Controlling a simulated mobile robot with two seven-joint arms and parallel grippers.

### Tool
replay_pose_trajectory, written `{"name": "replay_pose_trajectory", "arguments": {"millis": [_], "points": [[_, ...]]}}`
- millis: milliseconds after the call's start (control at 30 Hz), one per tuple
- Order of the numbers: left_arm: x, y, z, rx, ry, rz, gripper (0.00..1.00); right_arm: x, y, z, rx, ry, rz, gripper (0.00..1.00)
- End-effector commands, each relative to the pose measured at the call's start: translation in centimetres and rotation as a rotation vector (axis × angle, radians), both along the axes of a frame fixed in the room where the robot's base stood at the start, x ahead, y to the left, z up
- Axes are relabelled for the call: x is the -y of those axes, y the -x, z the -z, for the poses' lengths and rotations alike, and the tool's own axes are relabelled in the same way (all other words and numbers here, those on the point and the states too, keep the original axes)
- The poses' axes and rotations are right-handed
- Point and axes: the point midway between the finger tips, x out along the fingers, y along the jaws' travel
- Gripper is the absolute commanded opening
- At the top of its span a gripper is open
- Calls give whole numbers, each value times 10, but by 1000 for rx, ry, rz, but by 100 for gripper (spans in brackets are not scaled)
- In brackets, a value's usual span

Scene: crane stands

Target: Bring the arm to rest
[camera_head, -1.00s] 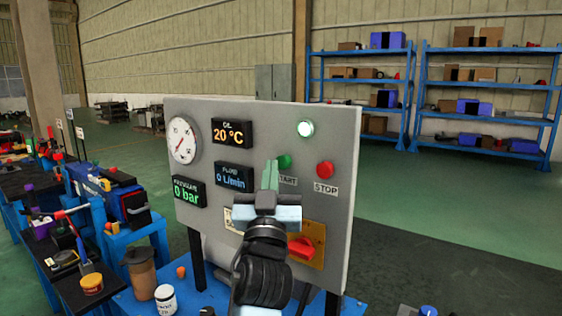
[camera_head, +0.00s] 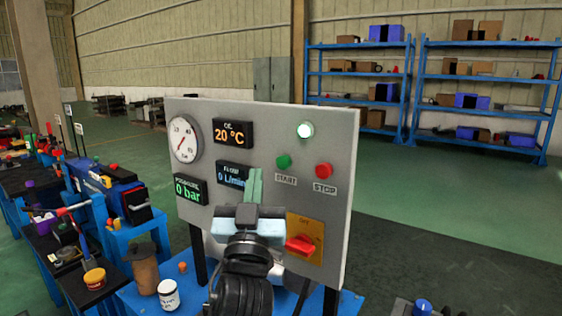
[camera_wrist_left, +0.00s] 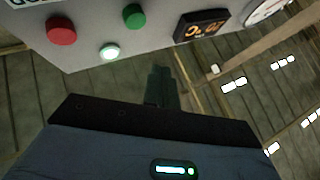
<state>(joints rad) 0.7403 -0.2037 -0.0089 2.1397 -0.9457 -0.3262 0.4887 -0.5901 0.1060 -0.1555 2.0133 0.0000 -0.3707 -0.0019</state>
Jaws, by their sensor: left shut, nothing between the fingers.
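My left gripper (camera_head: 255,186) is shut and empty in front of the grey control panel (camera_head: 270,125). Its fingertips overlap the right end of the flow display (camera_head: 229,175), which reads 0 L/min. The green START button (camera_head: 284,161) and red STOP button (camera_head: 323,170) are to its right, apart from it. In the left wrist view, the shut fingers (camera_wrist_left: 160,87) point past the panel, with the green button (camera_wrist_left: 134,16) and red button (camera_wrist_left: 61,31) at the upper left. My right gripper is in neither view.
A red rotary switch (camera_head: 300,244) on a yellow plate sits right of my left wrist. A white lamp (camera_head: 305,130) is lit on the panel. A jar (camera_head: 168,295) and a brown cup (camera_head: 145,270) stand on the blue bench at lower left. Blue shelves (camera_head: 484,97) stand far behind.

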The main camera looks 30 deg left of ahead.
Motion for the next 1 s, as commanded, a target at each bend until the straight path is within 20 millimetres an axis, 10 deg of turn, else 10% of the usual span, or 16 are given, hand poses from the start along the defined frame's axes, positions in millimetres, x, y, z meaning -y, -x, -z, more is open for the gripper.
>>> {"name": "replay_pose_trajectory", "arguments": {"millis": [767, 1000], "points": [[0, -1, 2, -4, 0, 1, 0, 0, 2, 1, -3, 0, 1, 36], [11, -6, 90, -213, -15, 73, 0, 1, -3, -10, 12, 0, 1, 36]]}}
